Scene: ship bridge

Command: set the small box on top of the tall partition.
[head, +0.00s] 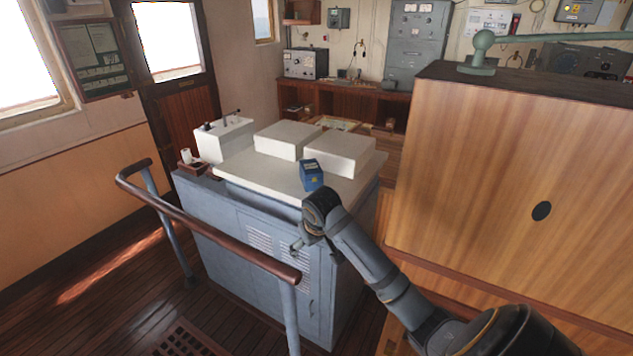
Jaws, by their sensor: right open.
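The small box (312,175) is blue with a yellowish mark. It sits on the pale top of the grey-blue console (240,178), near its front right edge. The tall partition (485,170) is a wood-grained block with a dark top (545,86), standing at the right, higher than the console. My right arm reaches in from the lower right. My right gripper (302,242) is open and empty, in front of the console and below the box, apart from it. Its fingers are small and partly hidden by the wrist. My left gripper is out of view.
A handrail (215,228) runs along the console's front left. Two white raised covers (288,140) stand behind the box. A green lever (483,50) is mounted on the partition's top. A wooden desk (350,92) with equipment lines the back wall.

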